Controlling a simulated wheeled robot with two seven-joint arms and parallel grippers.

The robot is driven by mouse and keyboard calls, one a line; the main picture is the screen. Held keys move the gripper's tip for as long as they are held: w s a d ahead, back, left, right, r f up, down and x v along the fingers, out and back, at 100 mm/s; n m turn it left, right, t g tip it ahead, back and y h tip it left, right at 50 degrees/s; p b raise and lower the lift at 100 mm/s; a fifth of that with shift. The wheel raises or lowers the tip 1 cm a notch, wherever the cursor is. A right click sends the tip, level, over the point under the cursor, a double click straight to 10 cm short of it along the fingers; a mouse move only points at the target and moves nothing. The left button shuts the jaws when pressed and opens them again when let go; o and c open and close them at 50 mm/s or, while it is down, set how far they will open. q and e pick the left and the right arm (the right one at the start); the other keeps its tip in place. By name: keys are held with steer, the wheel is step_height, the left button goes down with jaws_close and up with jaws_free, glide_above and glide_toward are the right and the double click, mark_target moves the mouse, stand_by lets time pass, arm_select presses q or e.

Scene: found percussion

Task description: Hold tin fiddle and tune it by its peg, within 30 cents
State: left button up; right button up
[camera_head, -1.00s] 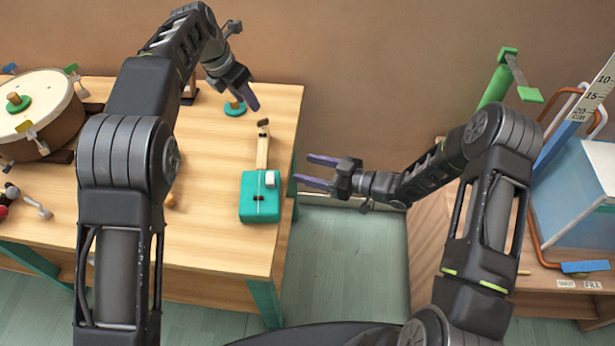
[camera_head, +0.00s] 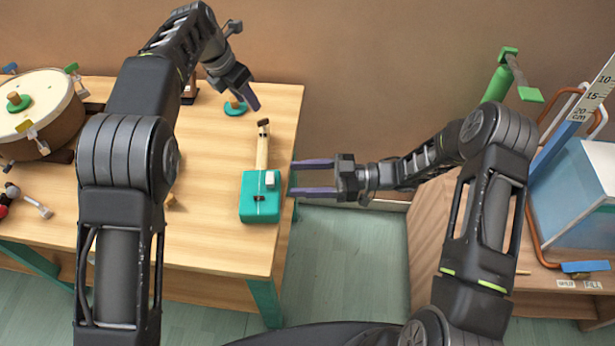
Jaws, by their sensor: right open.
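The tin fiddle lies on the wooden table near its right edge. It has a teal tin body (camera_head: 260,205) with a white block on it, and a pale wooden neck (camera_head: 262,152) that points away from me to a dark head (camera_head: 263,123), where the peg is too small to make out. My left gripper (camera_head: 247,97) hangs beyond the head, pointing down to the right; its jaw opening is unclear. My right gripper (camera_head: 293,177) is open and empty, its purple fingers pointing left just right of the tin body, apart from it or nearly touching; I cannot tell which.
A drum (camera_head: 45,115) stands at the table's left, with a small mallet (camera_head: 37,205) near it. A green disc (camera_head: 235,108) lies near the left gripper. A second bench with a blue tank (camera_head: 575,200) stands at right. Bare floor (camera_head: 350,260) lies between.

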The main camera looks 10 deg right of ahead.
mark_target(274, 177)
steer(key=a, duration=0.4)
steer(key=w+a, duration=0.1)
steer(key=a, duration=0.1)
steer(key=shift+a, duration=0.25)
steer(key=shift+c, duration=0.2)
jaws_close()
stand_by(1.3)
